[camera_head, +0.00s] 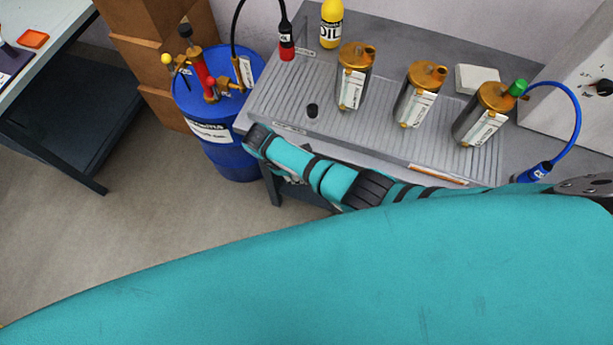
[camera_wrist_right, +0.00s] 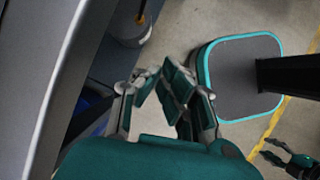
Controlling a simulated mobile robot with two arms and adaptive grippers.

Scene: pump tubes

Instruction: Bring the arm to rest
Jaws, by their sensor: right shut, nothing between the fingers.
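My right gripper (camera_wrist_right: 160,82) shows in the right wrist view, with its two fingers brought together and nothing between them. It hangs over the floor beside the table edge. In the head view a teal arm of mine runs along the front edge of the workbench (camera_head: 330,150), its dark end close to the blue drum; the gripper's fingers cannot be made out there. A small teal and dark shape at the lower right of the wrist view looks like my left gripper (camera_wrist_right: 290,160); its jaws are too small to read. A large teal link of mine fills the lower head view.
Several pump cylinders (camera_head: 353,75) stand on the workbench, one with a green cap (camera_head: 517,88). A yellow oil bottle (camera_head: 331,25), a red-ended hose (camera_head: 287,45) and a blue hose (camera_head: 577,110) are there too. The blue drum (camera_head: 240,160) stands left of it. Open floor (camera_head: 100,240) lies left.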

